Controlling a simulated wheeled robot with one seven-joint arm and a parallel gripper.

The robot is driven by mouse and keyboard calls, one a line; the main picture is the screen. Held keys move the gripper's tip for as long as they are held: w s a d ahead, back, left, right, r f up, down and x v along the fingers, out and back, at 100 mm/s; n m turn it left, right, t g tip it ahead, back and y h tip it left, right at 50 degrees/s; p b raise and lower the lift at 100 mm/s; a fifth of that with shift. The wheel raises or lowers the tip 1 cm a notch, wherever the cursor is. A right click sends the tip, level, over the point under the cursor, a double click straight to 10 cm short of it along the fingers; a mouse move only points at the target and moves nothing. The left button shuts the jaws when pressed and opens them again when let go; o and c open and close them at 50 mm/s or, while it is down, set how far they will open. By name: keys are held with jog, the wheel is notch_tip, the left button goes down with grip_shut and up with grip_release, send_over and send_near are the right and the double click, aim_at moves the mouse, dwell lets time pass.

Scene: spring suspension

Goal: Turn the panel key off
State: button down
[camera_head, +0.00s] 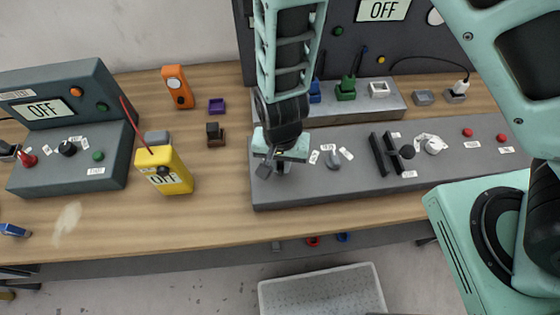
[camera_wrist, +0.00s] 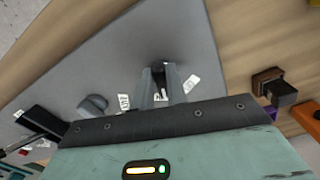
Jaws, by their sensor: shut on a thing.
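My gripper (camera_head: 281,167) points down at the left end of the long grey control panel (camera_head: 300,194). In the wrist view its two fingers (camera_wrist: 161,75) are closed on a small dark part, which I take to be the panel key (camera_wrist: 165,63). The fingers and wrist hide most of the key, and its angle cannot be told. White labels (camera_wrist: 189,84) lie beside the fingers. The display (camera_head: 383,10) behind the panel reads OFF.
To the right on the panel are a grey knob (camera_head: 334,160), black sliders (camera_head: 384,155), a dial (camera_head: 433,146) and red buttons (camera_head: 468,132). A yellow meter (camera_head: 165,172), an orange device (camera_head: 177,87) and another console (camera_head: 70,170) stand left.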

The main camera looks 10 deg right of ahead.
jog(key=n, duration=0.5)
jog(key=shift+d+b, duration=0.25)
jog(key=shift+b, duration=0.1)
jog(key=shift+d+n+b, duration=0.1)
jog(key=shift+n+b, duration=0.2)
jog(key=shift+n, duration=1.6)
jog(key=c, duration=1.4)
grip_release()
notch_tip(320, 180, up, 18)
jog(key=b, duration=0.2)
jog(key=shift+f+b, duration=0.25)
jog(key=shift+b, duration=0.05)
jog(key=s+d+n+b, duration=0.2)
jog(key=s+d+b, duration=0.1)
jog(key=s+d, duration=0.4)
jog(key=s+r, duration=0.1)
jog(key=s, duration=0.2)
jog(key=shift+d+y, duration=0.3)
